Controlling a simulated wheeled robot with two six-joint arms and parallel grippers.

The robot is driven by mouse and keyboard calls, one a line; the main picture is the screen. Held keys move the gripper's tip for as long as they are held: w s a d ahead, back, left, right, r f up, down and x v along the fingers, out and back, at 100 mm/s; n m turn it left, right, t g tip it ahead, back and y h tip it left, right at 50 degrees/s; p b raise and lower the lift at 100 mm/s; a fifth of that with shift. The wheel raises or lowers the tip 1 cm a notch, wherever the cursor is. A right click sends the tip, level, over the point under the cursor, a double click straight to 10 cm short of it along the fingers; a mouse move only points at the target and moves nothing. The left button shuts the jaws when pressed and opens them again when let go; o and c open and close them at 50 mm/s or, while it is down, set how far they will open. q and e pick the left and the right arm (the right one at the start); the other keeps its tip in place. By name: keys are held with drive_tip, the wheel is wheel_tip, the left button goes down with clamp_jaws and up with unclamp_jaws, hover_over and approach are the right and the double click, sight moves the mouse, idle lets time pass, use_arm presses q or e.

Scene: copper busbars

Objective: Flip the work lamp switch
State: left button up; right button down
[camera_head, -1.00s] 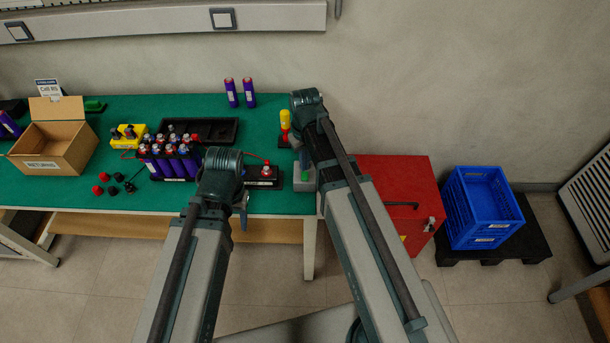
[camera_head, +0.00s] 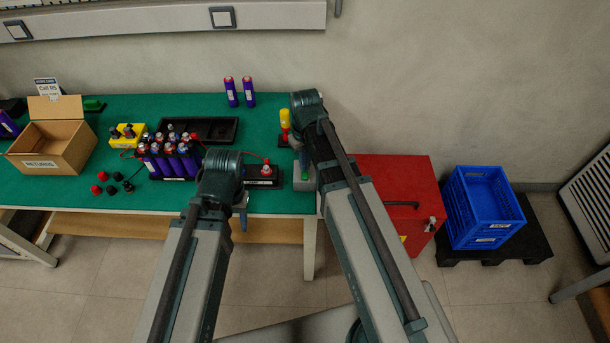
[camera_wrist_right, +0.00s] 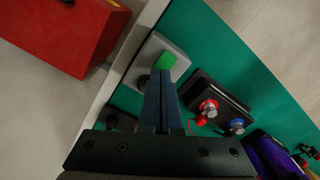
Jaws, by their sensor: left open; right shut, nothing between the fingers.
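A light grey switch box (camera_head: 303,186) with a green rocker sits at the right edge of the green table; in the right wrist view the box (camera_wrist_right: 151,50) and green rocker (camera_wrist_right: 166,60) lie just past my fingertips. My right gripper (camera_wrist_right: 160,72) is shut and empty, its tips right at the rocker; I cannot tell whether they touch it. In the head view my right gripper (camera_head: 304,168) points down over the box and partly hides it. My left gripper (camera_head: 243,218) hangs at the table's front edge, open and empty. No lamp is recognisable.
A black terminal block (camera_head: 262,178) lies left of the switch box. A pack of purple cells (camera_head: 172,165), a black tray (camera_head: 220,130) and a cardboard box (camera_head: 82,131) stand further left. A red cabinet (camera_head: 390,180) stands right of the table.

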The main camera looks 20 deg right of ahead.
drive_tip(key=shift+f+b, duration=0.5)
drive_tip(key=shift+f, duration=0.05)
drive_tip(key=shift+r, duration=0.2)
wheel_tip(320, 180, up, 7)
drive_tip(key=p, duration=0.7)
drive_tip(key=shift+f, duration=0.1)
drive_tip(key=s+a+n+h, duration=0.1)
drive_tip(key=s+a, duration=0.9)
drive_tip(key=s, duration=0.4)
drive_tip(key=shift+s+a, duration=0.15)
drive_tip(key=shift+a, duration=0.1)
